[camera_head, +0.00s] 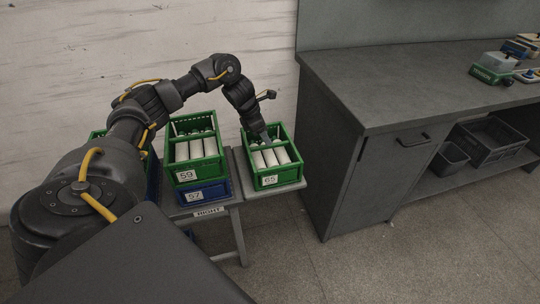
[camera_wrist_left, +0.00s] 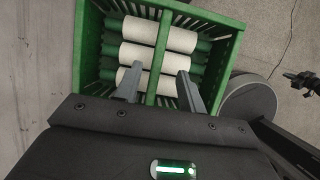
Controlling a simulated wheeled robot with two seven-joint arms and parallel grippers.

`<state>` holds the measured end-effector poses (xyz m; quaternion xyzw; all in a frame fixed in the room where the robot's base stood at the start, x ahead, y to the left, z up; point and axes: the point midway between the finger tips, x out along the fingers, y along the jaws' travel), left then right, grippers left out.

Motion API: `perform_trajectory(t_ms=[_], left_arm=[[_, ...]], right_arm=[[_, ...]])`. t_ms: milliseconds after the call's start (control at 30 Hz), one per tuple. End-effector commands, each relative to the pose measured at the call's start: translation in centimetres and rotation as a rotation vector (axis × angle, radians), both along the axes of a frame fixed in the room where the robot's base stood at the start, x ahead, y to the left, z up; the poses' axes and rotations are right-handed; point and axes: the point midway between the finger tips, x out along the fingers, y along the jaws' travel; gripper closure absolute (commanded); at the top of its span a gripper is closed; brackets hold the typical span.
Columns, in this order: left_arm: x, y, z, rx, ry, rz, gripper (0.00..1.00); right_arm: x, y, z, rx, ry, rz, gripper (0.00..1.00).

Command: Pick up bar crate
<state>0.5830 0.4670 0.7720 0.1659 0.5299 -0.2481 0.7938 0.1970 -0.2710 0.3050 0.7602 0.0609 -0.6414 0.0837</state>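The green crate labelled 65 (camera_head: 272,180) stands on a small grey stand and holds several white rolls. A green bar (camera_wrist_left: 160,55) runs across its open top in the left wrist view, above the rolls. My left gripper (camera_head: 258,137) reaches down over the back part of this crate in the head view. In the left wrist view, its fingers (camera_wrist_left: 158,84) are apart, one on each side of the bar. I cannot tell whether they touch it. My right gripper is not in view.
A green crate labelled 59 (camera_head: 187,176), with white rolls, is stacked on a blue crate labelled 57 (camera_head: 197,195) just left of crate 65. A grey workbench (camera_head: 375,90) stands to the right. Its lower shelf holds dark bins (camera_head: 490,140). The floor in front is clear.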

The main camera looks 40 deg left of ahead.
Motion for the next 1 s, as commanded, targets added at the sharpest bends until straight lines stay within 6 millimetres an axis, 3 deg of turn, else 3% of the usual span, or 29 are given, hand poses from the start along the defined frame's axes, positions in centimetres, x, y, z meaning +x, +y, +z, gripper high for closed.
perform_trajectory(t_ms=[333, 667, 1000], left_arm=[[1.1, -0.4, -4.3, -0.001, 0.003, 0.000, 0.60], [1.3, -0.5, -5.0, 0.000, 0.001, 0.000, 0.60], [1.4, -0.5, -4.9, 0.000, 0.001, 0.000, 1.00]], right_arm=[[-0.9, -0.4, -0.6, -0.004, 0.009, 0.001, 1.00], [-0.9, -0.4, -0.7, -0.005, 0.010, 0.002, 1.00], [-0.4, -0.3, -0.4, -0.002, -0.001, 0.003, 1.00]])
